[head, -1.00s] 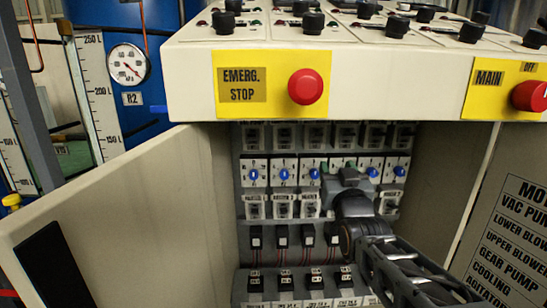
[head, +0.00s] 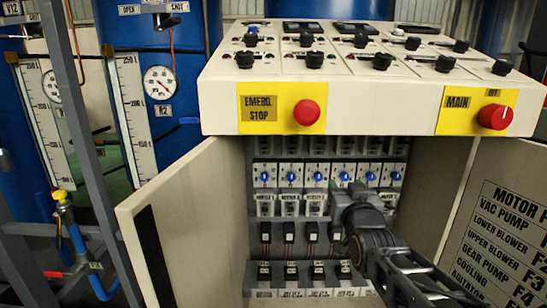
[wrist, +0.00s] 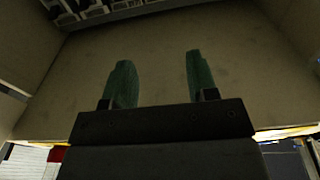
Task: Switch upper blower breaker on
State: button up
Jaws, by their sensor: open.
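A row of breakers with blue knobs (head: 291,176) sits inside the open cabinet in the head view. Their small labels are too small to read, so I cannot tell which one is the upper blower breaker. The knob (head: 318,176) third from the left is visible, just left of my gripper. My gripper (head: 347,186) is in front of the right half of the row, near the fourth column, and partly hides the breakers there. In the wrist view, my gripper's two green fingers (wrist: 160,75) are apart with nothing between them, facing a plain beige panel.
The cabinet's left door (head: 180,225) and right door (head: 500,235) stand open. The right door lists motors, including upper blower. Overhead is the console with the emergency stop button (head: 306,113) and red main switch (head: 495,117). Lower rows of black devices (head: 290,232) fill the cabinet.

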jog(key=s+r+g+p, duration=0.5)
jog(key=s+g+p, duration=0.2)
jog(key=p, duration=0.9)
jog(key=s+r+g+p, duration=0.6)
jog(key=s+p, duration=0.5)
jog(key=p, duration=0.5)
jog(key=shift+s+r+g+p, duration=0.2)
jog(key=shift+r+g+p, duration=0.15)
jog(key=shift+g, duration=0.85)
jog(key=shift+a, duration=0.1)
